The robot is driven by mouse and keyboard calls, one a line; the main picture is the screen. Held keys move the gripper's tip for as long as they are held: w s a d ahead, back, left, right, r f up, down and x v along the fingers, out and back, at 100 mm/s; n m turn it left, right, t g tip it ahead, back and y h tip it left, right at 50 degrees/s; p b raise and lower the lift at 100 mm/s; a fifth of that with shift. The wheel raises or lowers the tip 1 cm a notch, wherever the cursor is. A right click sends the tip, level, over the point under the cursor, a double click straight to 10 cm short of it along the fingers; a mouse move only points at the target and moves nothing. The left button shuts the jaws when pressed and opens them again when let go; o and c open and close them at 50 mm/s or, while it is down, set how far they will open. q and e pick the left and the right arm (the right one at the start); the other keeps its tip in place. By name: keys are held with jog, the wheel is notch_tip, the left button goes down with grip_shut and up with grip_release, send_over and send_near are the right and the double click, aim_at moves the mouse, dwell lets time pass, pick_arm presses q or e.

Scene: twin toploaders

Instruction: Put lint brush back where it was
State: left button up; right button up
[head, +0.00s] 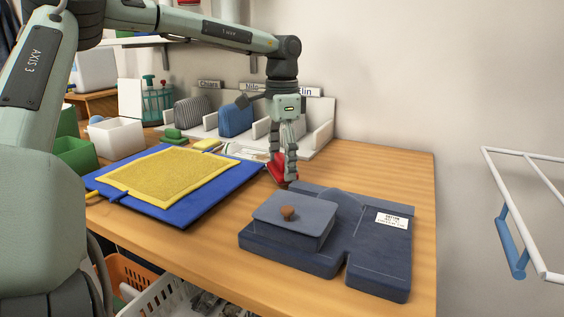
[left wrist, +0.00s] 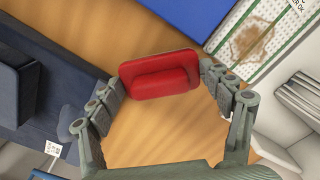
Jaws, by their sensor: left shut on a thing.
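My left gripper (head: 281,165) is shut on a red brush-like block, which I take to be the lint brush (head: 275,171). In the left wrist view the red lint brush (left wrist: 158,75) spans the gap between the two fingertips, its raised grip facing the camera. In the head view it is low over the wooden table (head: 372,168), just behind the dark blue garment (head: 382,262). I cannot tell whether it touches the wood. Its underside is hidden. My right gripper is not in view.
A yellow cloth (head: 165,175) lies on a blue mat (head: 180,213) to the left. White name-tagged dividers (head: 322,135) stand behind. Bare wood shows at the back right. A white rack (head: 515,165) is far right.

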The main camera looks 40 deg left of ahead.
aim_at(282, 157)
pick_arm(q)
jog(key=o, duration=1)
jog(key=shift+f, duration=0.1)
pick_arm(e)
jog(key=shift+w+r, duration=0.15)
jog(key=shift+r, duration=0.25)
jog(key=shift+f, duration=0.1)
pick_arm(q)
jog(key=shift+r+p, duration=0.75)
notch_tip(282, 157, up, 12)
jog(key=shift+b, duration=0.35)
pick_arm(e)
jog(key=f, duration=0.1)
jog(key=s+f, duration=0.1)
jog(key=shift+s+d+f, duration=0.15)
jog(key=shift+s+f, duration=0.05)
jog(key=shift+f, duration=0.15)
pick_arm(q)
jog(key=shift+f, duration=0.2)
